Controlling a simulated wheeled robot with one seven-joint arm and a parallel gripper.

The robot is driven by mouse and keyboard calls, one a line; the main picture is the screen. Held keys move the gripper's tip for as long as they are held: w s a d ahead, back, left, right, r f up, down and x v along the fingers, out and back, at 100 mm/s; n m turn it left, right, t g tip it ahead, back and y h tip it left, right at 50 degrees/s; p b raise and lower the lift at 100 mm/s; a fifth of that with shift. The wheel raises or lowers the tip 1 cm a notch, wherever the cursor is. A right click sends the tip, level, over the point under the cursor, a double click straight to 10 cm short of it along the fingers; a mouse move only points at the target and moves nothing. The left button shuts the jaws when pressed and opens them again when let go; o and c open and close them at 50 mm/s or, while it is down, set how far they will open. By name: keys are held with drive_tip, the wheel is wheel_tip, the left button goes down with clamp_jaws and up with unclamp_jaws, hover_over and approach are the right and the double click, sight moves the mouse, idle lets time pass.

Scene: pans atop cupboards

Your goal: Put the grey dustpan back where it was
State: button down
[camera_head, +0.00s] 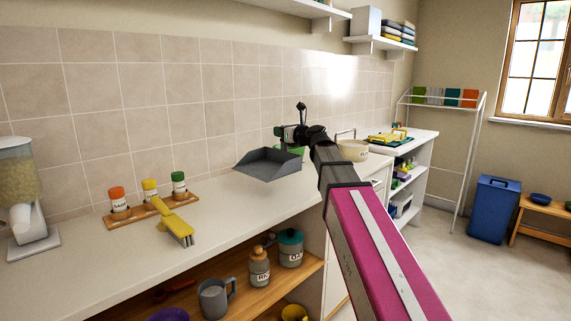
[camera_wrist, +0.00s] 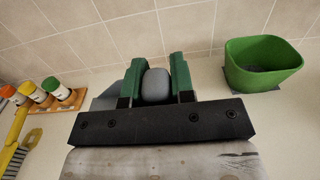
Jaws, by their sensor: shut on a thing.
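The grey dustpan (camera_head: 268,163) is held above the white counter in the head view, its wide open pan to the left of my gripper (camera_head: 290,137). In the wrist view, my gripper (camera_wrist: 155,85) has its two green fingers shut on the dustpan's rounded grey handle (camera_wrist: 155,86). A part of the pan (camera_wrist: 107,98) shows behind the left finger. The arm covers part of the counter behind it. I cannot tell how high the pan is above the counter.
A green bin (camera_wrist: 262,66) stands on the counter right of my gripper. A yellow brush (camera_head: 174,222) lies near the rack of spice jars (camera_head: 150,207). A dispenser (camera_head: 22,190) stands far left. A pot (camera_head: 352,150) stands at the right. The counter's middle (camera_head: 225,205) is clear.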

drive_tip(key=w+d+f, duration=0.5)
drive_tip(key=w+f, duration=0.2)
drive_tip(key=f, duration=0.2)
drive_tip(key=shift+w+f, duration=0.3)
drive_tip(key=shift+w, duration=0.1)
drive_tip(key=c, duration=1)
unclamp_jaws()
drive_tip(key=shift+f, duration=0.1)
drive_tip(key=shift+o, duration=0.2)
drive_tip(key=v, duration=1.2)
